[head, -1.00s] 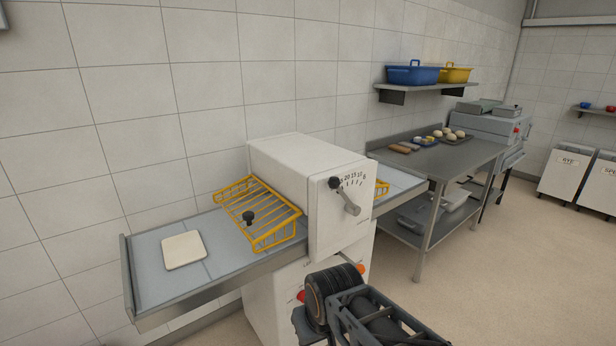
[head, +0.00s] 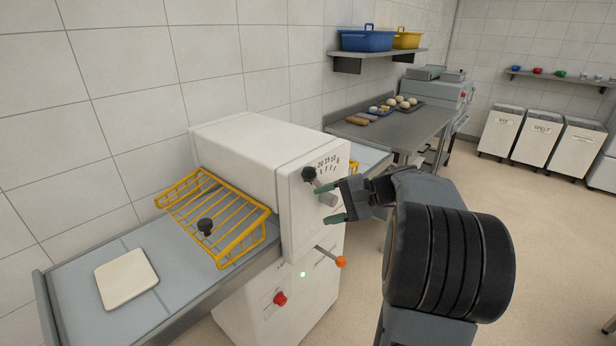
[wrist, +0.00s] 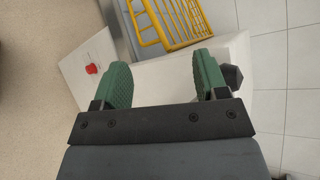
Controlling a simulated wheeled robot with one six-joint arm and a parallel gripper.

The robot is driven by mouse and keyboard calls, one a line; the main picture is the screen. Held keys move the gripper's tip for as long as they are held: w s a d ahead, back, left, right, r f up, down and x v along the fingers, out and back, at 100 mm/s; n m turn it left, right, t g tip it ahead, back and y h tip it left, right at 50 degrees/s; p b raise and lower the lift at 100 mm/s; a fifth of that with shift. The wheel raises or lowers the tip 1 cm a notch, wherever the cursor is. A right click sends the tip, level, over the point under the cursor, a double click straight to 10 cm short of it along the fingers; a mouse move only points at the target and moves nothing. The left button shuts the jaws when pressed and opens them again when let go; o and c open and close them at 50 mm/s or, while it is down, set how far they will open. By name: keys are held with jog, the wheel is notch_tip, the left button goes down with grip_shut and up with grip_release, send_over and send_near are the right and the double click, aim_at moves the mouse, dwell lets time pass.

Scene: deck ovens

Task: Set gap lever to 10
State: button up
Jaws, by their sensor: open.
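The gap lever is a grey arm with a black knob (head: 308,174) on the front of the white dough sheeter (head: 262,160). Its knob sits at the upper left, by the 20 end of the printed scale (head: 328,164), left of the 10 mark. My gripper (head: 328,203) is open in front of the lever, its green fingers spread one above the other. The upper fingertip is just below and right of the knob. In the wrist view a black knob (wrist: 232,78) lies outside the right finger, not between the fingers; contact cannot be told. My gripper (wrist: 163,78) holds nothing.
A yellow wire guard (head: 215,215) covers the belt, with a dough slab (head: 126,278) on the left. Below the lever are an orange-tipped handle (head: 341,262) and a red button (head: 280,298). A steel table (head: 395,131) stands behind. Floor at right is open.

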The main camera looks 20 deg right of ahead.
aim_at(309, 175)
jog(key=w+d+r+m+t+y, duration=0.1)
jog(key=d+r+m+t+y, duration=0.15)
jog(key=d+t, duration=0.45)
jog(key=w+a, duration=0.2)
jog(key=w+a+g+p, duration=0.1)
jog(key=w+a, duration=0.2)
jog(key=w+a+r+g+p, duration=0.1)
jog(key=w+a, duration=0.1)
jog(key=w, duration=0.1)
jog(key=shift+w+a+n+h, duration=0.1)
jog(key=shift+a+n+h, duration=0.15)
jog(key=shift+a+n, duration=0.1)
